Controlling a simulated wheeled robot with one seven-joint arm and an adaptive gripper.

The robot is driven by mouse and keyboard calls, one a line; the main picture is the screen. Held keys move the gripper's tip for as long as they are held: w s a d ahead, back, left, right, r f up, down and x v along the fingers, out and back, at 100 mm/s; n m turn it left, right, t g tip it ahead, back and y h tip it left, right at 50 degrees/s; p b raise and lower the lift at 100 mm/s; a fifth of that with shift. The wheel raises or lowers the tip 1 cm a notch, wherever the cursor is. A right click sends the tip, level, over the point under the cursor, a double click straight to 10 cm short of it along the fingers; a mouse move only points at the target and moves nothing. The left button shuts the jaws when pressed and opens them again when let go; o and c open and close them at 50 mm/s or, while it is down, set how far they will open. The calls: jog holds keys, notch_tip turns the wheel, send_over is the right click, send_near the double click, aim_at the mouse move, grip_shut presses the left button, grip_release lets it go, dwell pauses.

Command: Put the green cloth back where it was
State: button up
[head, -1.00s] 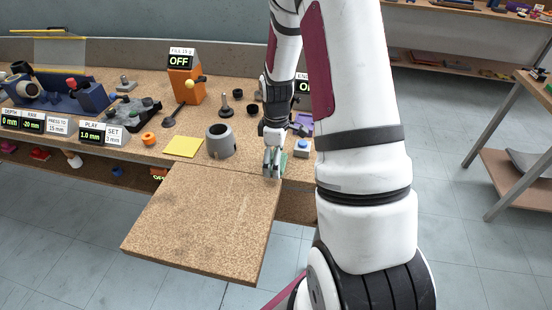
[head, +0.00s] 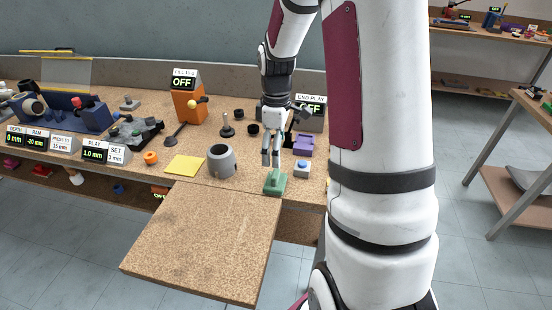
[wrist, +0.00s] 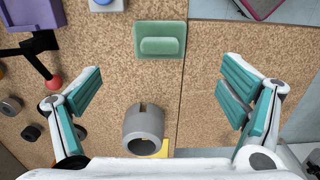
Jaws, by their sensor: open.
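The green cloth (head: 275,183) shows as a flat green pad with a raised bar along its top. It lies on the bench near the front edge, beside the seam with the pull-out board. It also shows at the top middle of the wrist view (wrist: 160,36), fully uncovered. My gripper (head: 271,158) is above and just behind it in the head view, apart from it. In the wrist view my gripper (wrist: 162,88) has its fingers spread wide with nothing between them.
A grey slotted cup (head: 221,161) stands left of the cloth, with a yellow square (head: 184,165) further left. A blue-buttoned box (head: 302,168) and a purple holder (head: 303,144) are close on the right. The pull-out board (head: 205,240) is bare.

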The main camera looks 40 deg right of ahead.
jog(key=s+a+r+m+t, duration=0.2)
jog(key=s+a+r+m, duration=0.3)
jog(key=s+a+r, duration=1)
jog(key=s+a+r+m+t, duration=0.1)
jog(key=s+a+m, duration=0.1)
jog(key=s+a, duration=0.2)
jog(key=s, duration=0.3)
jog(key=shift+s+a+r+m, duration=0.15)
jog(key=shift+a+r+m, duration=0.15)
jog(key=shift+a, duration=0.1)
notch_tip(320, 180, up, 4)
jog(key=t+p, duration=0.1)
jog(key=p, duration=0.1)
jog(key=shift+f+p, duration=0.25)
jog(key=shift+p, duration=0.05)
